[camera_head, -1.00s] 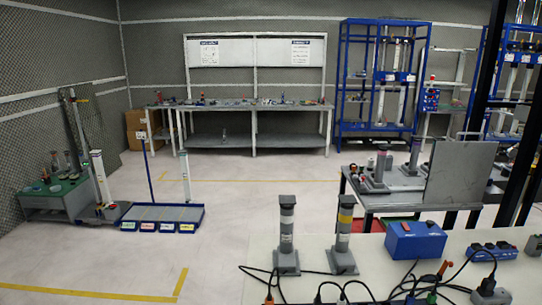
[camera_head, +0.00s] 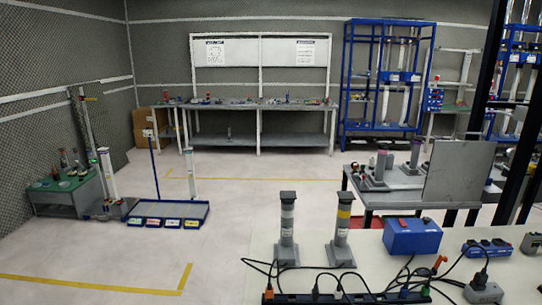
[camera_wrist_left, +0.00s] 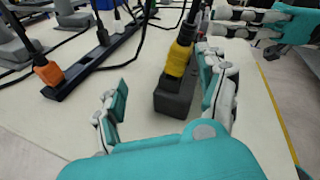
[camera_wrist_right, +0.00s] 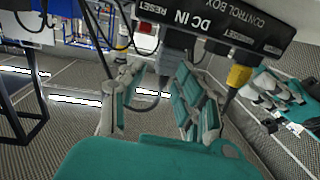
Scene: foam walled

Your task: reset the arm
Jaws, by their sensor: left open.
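My left gripper (camera_wrist_left: 162,85) is open at the white table in the left wrist view. A dark grey block (camera_wrist_left: 178,97) with a yellow plug (camera_wrist_left: 180,58) and a black cable stands between and beyond its fingers; contact is not clear. My right gripper (camera_wrist_right: 152,100) is below a black control box (camera_wrist_right: 215,20) marked "DC IN" and "RESET". Its fingers look apart, with a grey plug (camera_wrist_right: 178,50) near the right finger; any grip is unclear. My left gripper also shows at the right of this view. Neither gripper shows in the head view.
A black power strip (camera_head: 345,298) with plugs and loose cables lies along the near table (camera_head: 262,255). Two posts (camera_head: 288,230) and (camera_head: 342,230), a blue box (camera_head: 412,236) and blue sockets (camera_head: 487,248) stand there. Open floor (camera_head: 110,250) lies left.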

